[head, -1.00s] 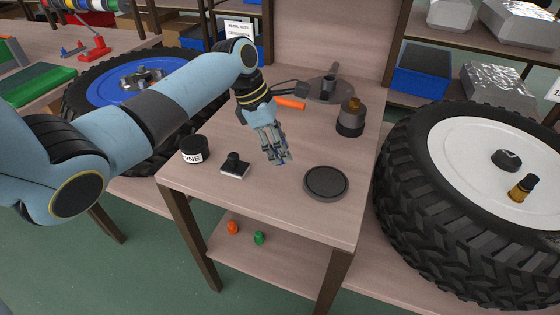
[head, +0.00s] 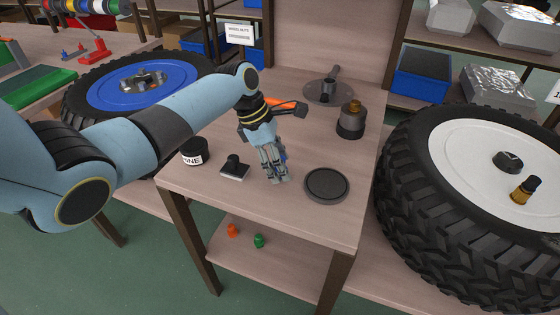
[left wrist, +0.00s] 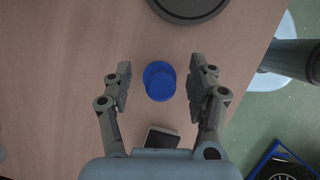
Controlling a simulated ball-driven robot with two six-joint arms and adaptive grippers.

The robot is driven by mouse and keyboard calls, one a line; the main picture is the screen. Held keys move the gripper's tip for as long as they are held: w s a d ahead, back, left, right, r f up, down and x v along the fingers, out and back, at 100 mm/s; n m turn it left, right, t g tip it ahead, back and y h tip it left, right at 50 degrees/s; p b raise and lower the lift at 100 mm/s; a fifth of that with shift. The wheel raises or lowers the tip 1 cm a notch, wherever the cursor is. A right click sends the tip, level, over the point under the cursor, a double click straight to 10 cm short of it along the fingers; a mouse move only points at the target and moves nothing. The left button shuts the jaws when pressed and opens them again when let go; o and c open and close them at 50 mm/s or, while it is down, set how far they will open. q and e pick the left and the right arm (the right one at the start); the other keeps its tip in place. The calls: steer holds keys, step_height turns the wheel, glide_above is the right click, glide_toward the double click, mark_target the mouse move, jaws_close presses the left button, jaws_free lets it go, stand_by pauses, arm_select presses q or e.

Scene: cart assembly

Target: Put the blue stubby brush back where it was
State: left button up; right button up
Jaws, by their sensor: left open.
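The blue stubby brush (left wrist: 160,82) stands on the small wooden table, seen from above in the left wrist view. In the head view only a small blue patch of it (head: 284,156) shows behind my left fingers. My left gripper (head: 276,179) is open and low over the table. In the left wrist view its two fingers (left wrist: 160,88) are on either side of the brush, with a gap on each side. My right gripper is not in view.
A round dark dish (head: 326,185) lies right of my left gripper. A small black-handled block (head: 234,167) and a black labelled tin (head: 193,152) are left of it. A dark jar with an amber top (head: 351,121) and an orange-handled tool (head: 284,105) are farther back.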

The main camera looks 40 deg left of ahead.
arm_select(q)
steer(key=p+v, duration=0.1)
steer(key=v, duration=1.1)
steer(key=shift+p, duration=0.4)
steer(key=shift+a+r, duration=0.1)
